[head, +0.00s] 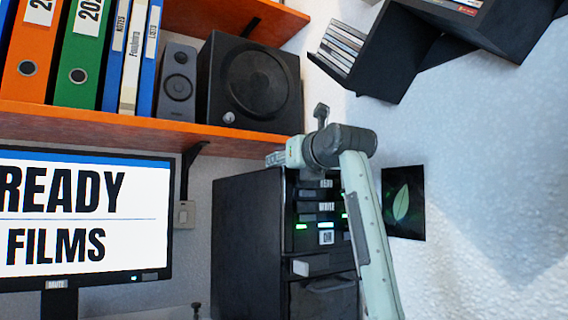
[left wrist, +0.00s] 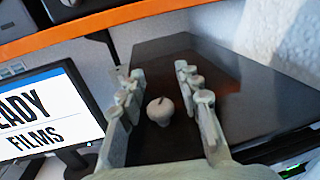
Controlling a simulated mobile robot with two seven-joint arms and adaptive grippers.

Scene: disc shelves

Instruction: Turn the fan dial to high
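The fan dial (left wrist: 160,112) is a small pale round knob with a dark mark on its top. In the left wrist view it stands on the dark top of the black computer tower (left wrist: 225,95). My left gripper (left wrist: 160,75) is open, with the dial showing between its two fingers and a visible gap on each side. I cannot tell how far above the dial the fingers are. In the head view the gripper (head: 275,158) is at the top of the tower (head: 250,240), and the dial cannot be made out there. My right gripper is not in view.
An orange shelf (head: 150,122) with binders and a black speaker (head: 250,85) hangs above the tower. A monitor (head: 80,225) stands to its left. A black disc shelf (head: 390,50) is at upper right, and a leaf picture (head: 403,203) is on the wall.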

